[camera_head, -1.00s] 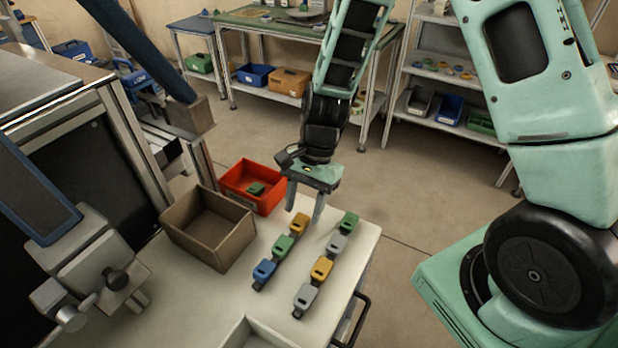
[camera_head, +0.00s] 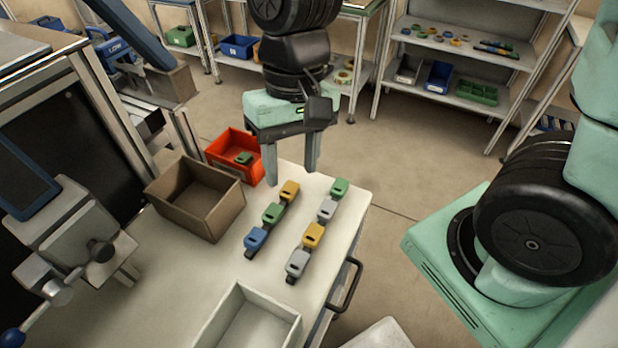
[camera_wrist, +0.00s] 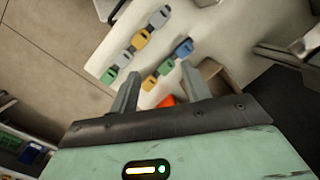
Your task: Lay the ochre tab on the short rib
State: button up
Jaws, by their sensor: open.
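Two rows of tabs lie on the pale tabletop (camera_head: 215,285). The left, shorter row has an ochre tab (camera_head: 289,190) at its far end, then a green tab (camera_head: 273,212) and a blue tab (camera_head: 256,238). The right row has a green tab (camera_head: 340,187), a grey tab (camera_head: 327,208), another ochre tab (camera_head: 313,235) and a grey tab (camera_head: 298,262). Dark strips show under both rows; which is the short rib I cannot tell for certain. My gripper (camera_head: 291,175) is open and empty, above the far end of the rows. The left row's ochre tab (camera_wrist: 149,83) shows between my fingers in the wrist view.
A brown open box (camera_head: 200,205) stands left of the rows. A red bin (camera_head: 232,150) behind it holds a green tab (camera_head: 244,158). A white tray (camera_head: 250,318) sits at the near edge. A dark handle (camera_head: 347,285) sticks out at the table's right side.

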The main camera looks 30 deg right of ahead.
jog(key=s+a+n+t+h, duration=0.1)
jog(key=s+n, duration=0.6)
jog(key=shift+r+t, duration=0.3)
jog(key=shift+r, duration=0.05)
dwell(0.6)
